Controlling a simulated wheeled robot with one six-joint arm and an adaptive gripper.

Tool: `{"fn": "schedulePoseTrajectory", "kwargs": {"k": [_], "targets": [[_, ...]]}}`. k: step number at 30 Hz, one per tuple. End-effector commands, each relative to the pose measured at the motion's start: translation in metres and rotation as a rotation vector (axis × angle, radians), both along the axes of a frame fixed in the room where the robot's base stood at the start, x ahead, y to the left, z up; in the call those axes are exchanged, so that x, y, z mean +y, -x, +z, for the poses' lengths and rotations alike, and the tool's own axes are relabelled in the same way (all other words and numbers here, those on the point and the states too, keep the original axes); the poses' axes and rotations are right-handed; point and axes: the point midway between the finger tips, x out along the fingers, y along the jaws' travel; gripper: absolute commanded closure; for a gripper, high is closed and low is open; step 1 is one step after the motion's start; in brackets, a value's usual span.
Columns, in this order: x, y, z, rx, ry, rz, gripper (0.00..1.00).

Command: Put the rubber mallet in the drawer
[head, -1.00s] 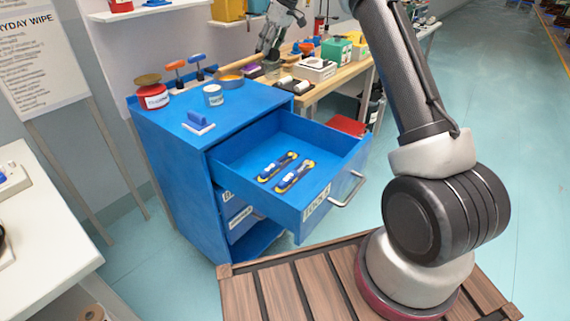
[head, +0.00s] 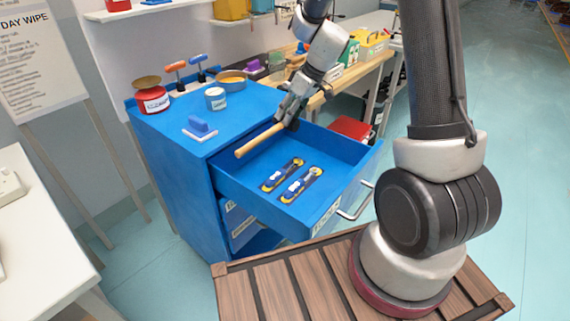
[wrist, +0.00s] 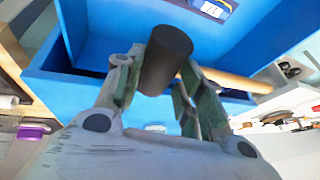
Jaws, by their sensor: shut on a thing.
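The rubber mallet (head: 259,139) has a pale wooden handle, and its dark head (wrist: 165,60) shows in the wrist view. My gripper (head: 287,119) is shut on the mallet near its head. It holds the mallet tilted above the back part of the open drawer, with the handle pointing left and down in the head view. The blue drawer (head: 335,160) is pulled out of the blue cabinet (head: 170,165). Two blue and yellow tools (head: 300,187) lie on the drawer floor, and the rest of the floor that shows is bare.
The cabinet top holds a red tin (head: 153,100), a white and blue tin (head: 215,98), a blue-handled tool (head: 199,130) and some upright-handled tools. A wooden bench (head: 345,77) with several items stands behind the drawer. A white table (head: 40,230) is at the left.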

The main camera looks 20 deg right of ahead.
Motion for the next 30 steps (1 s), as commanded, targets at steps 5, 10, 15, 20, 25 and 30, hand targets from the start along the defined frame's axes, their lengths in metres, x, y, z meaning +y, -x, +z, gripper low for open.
{"fn": "schedulePoseTrajectory", "kwargs": {"k": [5, 10, 15, 20, 25, 30], "targets": [[0.000, 0.001, -0.054, 0.010, -0.001, -0.003, 1.00], [0.000, 0.001, -0.097, 0.008, -0.001, -0.004, 1.00], [0.000, 0.000, -0.118, 0.002, -0.001, -0.002, 1.00], [0.008, -0.004, -0.120, 0.001, 0.000, 0.001, 1.00], [0.035, -0.017, -0.120, 0.001, 0.000, 0.004, 1.00], [0.036, -0.018, -0.133, 0.002, 0.000, -0.003, 1.00]]}}
